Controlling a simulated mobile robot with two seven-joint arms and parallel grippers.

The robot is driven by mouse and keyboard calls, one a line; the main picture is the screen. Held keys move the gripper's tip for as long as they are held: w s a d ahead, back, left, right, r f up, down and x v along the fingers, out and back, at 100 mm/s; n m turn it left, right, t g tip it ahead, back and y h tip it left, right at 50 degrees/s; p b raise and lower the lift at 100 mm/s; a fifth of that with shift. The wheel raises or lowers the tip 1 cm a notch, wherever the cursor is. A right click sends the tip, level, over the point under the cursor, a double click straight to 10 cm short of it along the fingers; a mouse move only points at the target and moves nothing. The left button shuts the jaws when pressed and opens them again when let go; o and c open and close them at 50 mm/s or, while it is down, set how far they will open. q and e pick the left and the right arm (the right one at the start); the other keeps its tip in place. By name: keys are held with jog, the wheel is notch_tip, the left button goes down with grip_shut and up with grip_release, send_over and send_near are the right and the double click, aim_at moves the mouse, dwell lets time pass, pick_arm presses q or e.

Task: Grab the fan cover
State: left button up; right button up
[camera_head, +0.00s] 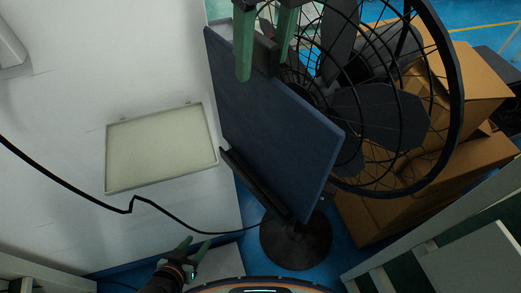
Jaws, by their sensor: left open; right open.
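A large black fan (455,75) with a round wire cage stands at the right on a round black base (297,245). A flat dark blue panel (270,125) stands tilted in front of it and hides part of it. I cannot tell whether this panel or the wire cage is the fan cover. My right gripper (264,72), with green fingers, is open at the top, at the panel's upper edge; contact is unclear. My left gripper (186,248) is open and empty at the bottom left, low and apart from the panel.
A white wall or cabinet with a pale framed plate (160,148) fills the left. A black cable (60,183) runs across it towards the fan base. Cardboard boxes (478,80) are stacked behind the fan. A grey-white frame (440,220) stands at the lower right.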

aim_at(259, 81)
jog(key=f, duration=0.3)
jog(key=w+f+p, duration=0.1)
jog(key=f, duration=0.1)
jog(key=shift+a+f, duration=0.3)
jog(key=shift+c, duration=0.3)
grip_shut()
jog(key=shift+r, duration=0.15)
dwell(0.7)
